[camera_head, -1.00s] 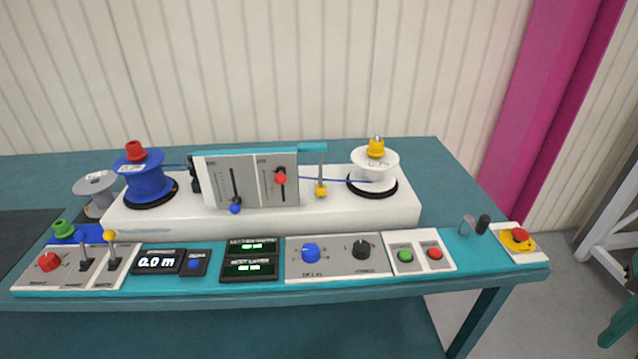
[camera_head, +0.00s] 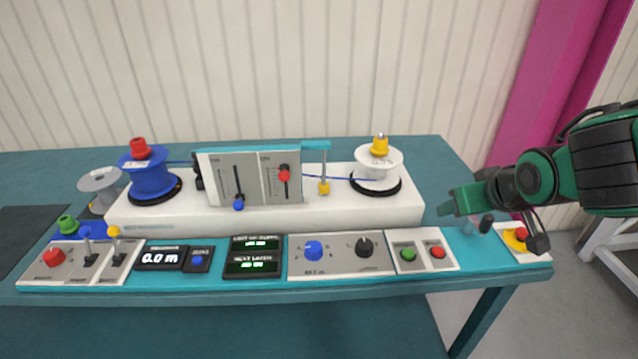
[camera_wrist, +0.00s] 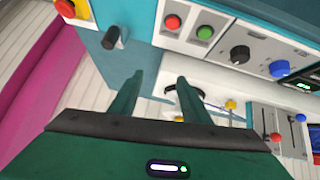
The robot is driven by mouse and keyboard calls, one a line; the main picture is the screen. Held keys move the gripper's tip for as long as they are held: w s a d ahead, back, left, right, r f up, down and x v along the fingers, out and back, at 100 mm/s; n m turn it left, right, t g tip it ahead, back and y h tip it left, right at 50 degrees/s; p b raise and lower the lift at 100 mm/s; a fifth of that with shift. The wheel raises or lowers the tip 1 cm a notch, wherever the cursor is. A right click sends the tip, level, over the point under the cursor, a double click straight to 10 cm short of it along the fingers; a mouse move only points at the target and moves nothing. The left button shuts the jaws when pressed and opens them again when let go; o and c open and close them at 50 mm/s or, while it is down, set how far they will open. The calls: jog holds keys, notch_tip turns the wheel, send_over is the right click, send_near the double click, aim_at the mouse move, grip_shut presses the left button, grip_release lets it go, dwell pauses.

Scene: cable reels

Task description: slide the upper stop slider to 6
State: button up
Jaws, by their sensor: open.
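A grey panel (camera_head: 226,192) stands upright on the white housing and carries two vertical sliders. The left slider has a blue knob (camera_head: 239,204) near the bottom of its slot. The right slider has a red knob (camera_head: 284,175) near the upper part of its slot. Their labels and scale figures are too small to read, so I cannot tell which is the upper stop. Both knobs, red (camera_wrist: 275,137) and blue (camera_wrist: 301,118), also show in the wrist view. My gripper (camera_head: 457,201) is open and empty, well right of the panel; its two fingers (camera_wrist: 160,84) show in the wrist view.
A white reel (camera_head: 377,164) with a yellow top and a yellow-footed post (camera_head: 324,188) stand between my gripper and the panel. A blue reel (camera_head: 149,177) is at the left. Buttons and dials line the front edge. An emergency stop (camera_head: 518,236) lies below my arm.

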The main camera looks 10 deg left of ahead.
jog(key=a+r+n+t+y, duration=0.1)
jog(key=a+r+n+y, duration=0.15)
jog(key=a, duration=1.05)
jog(key=n+y, duration=0.5)
jog(key=y, duration=0.1)
send_near(287, 177)
jog(key=shift+m+t, duration=0.25)
jog(key=shift+t, duration=0.15)
jog(key=x, duration=0.8)
jog(key=shift+a+f, duration=0.35)
jog(key=shift+a, duration=0.05)
jog(key=shift+c, duration=0.3)
grip_shut()
jog(key=c, duration=0.6)
grip_release()
jog(key=shift+c, duration=0.2)
jog(key=c, duration=1.4)
grip_release()
